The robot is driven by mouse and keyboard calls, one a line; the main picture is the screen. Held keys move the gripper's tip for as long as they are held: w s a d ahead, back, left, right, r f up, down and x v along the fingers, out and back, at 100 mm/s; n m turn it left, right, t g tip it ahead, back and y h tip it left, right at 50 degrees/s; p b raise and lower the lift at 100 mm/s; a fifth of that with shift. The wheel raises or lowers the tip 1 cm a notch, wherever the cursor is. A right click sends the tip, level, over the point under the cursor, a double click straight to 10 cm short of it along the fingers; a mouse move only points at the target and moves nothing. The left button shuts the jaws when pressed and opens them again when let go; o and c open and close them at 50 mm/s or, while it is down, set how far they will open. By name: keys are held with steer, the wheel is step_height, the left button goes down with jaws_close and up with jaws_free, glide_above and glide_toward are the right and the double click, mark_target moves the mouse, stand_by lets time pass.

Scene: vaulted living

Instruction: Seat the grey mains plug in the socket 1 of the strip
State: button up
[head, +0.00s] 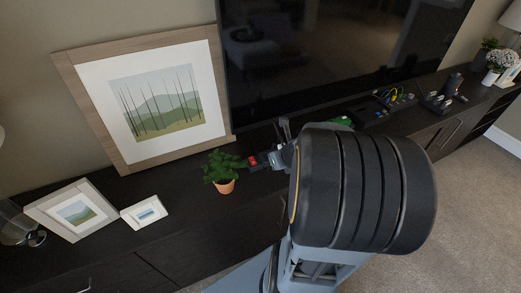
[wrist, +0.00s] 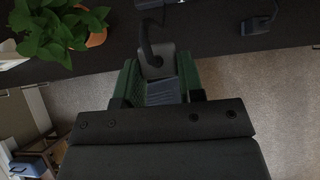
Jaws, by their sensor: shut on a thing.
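In the wrist view, my gripper (wrist: 155,82) is shut on the grey mains plug (wrist: 153,63), between its green-sided fingers. A black cable curves up from the plug. The plug is over the front edge of the dark cabinet. In the head view, my arm hides most of my gripper and the plug. A small dark and red piece (head: 259,161) shows beside the gripper, next to the potted plant; I cannot tell whether it is part of the strip. The strip and its socket 1 cannot be made out clearly in either view.
The potted plant (head: 225,171) stands close left of my gripper and shows in the wrist view (wrist: 62,30). Picture frames (head: 144,212) stand further left. A television (head: 335,50) rises behind. A black device (wrist: 262,22) and several cabled items (head: 394,97) lie right on the cabinet.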

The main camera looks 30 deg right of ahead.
steer(key=w+d+f+b, duration=0.2)
steer(key=w+d+f, duration=0.2)
steer(key=w, duration=0.4)
steer(key=b, duration=0.2)
glide_toward(266, 155)
steer(key=shift+w+r, duration=0.2)
steer(key=shift+w, duration=0.35)
steer(key=shift+w+r, duration=0.2)
steer(key=shift+w, duration=0.4)
steer(key=shift+w+d+f+b, duration=0.15)
steer(key=shift+f+b, duration=0.05)
steer(key=shift+b, duration=0.15)
steer(key=shift+w+f+b, duration=0.2)
steer(key=shift+f+b, duration=0.9)
steer(key=shift+f, duration=0.6)
steer(key=shift+f, duration=0.2)
steer(key=o, duration=1)
steer(key=shift+r, duration=0.1)
